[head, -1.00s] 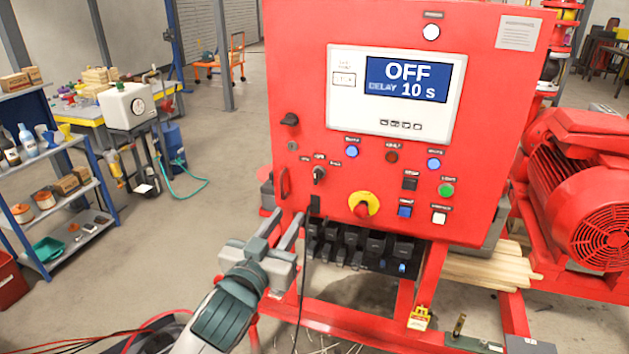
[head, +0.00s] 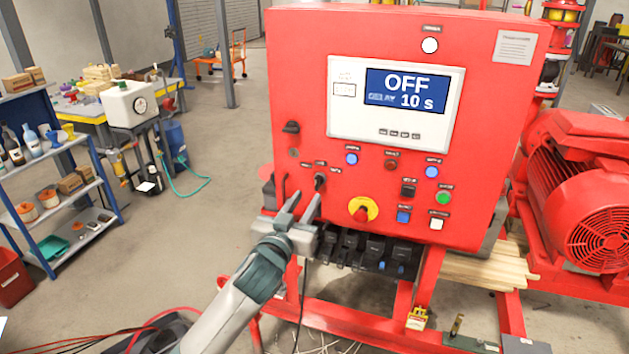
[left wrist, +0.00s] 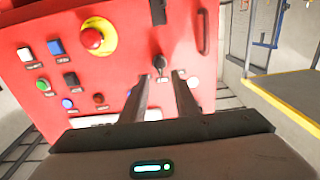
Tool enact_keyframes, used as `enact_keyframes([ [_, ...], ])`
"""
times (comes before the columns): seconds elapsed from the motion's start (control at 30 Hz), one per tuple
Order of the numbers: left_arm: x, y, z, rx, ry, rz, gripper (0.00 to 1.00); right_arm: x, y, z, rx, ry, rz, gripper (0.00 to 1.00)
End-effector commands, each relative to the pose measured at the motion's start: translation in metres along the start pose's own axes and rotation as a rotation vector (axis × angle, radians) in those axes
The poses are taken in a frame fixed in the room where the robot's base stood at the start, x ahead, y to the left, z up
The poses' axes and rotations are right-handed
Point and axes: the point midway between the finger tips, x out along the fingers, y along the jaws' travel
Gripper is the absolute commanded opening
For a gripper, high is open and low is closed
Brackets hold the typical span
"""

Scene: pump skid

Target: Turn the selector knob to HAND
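The selector knob (head: 320,180) is a small black knob on the lower left of the red control panel (head: 480,120). It also shows in the left wrist view (left wrist: 159,63), just beyond my fingertips and roughly between them. Small labels sit around it, too blurred to read. My left gripper (head: 307,196) is open, its two fingers apart just below the knob and pointing at the panel. I cannot tell whether they touch the knob. The display (head: 407,93) reads OFF and DELAY 10 s. My right gripper is not in view.
A red-and-yellow emergency stop (head: 362,208) is right of the knob. Several coloured buttons and lamps sit beyond it, including a green button (head: 443,198). A black switch (head: 291,128) is at upper left. A red motor (head: 585,180) stands right, a blue shelf (head: 75,190) left.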

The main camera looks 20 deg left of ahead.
Motion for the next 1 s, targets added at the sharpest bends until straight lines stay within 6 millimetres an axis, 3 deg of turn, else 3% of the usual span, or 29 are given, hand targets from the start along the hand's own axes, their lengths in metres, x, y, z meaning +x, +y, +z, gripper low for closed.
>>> enact_keyframes([
  [0.2,0.036,0.000,-0.003,0.000,-0.001,-0.002,0.28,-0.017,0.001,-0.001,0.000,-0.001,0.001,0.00],
  [0.4,0.059,0.000,-0.002,-0.001,-0.001,-0.001,0.28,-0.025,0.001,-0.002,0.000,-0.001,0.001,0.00],
  [0.6,0.070,0.000,-0.001,0.000,0.001,0.000,0.28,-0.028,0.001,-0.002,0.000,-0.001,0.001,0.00],
  [0.93,0.072,0.000,0.000,0.000,0.001,0.000,0.28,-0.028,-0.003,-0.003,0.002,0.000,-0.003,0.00],
  [1.0,0.071,0.000,0.000,0.000,0.001,0.000,0.11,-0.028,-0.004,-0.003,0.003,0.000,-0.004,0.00],
])
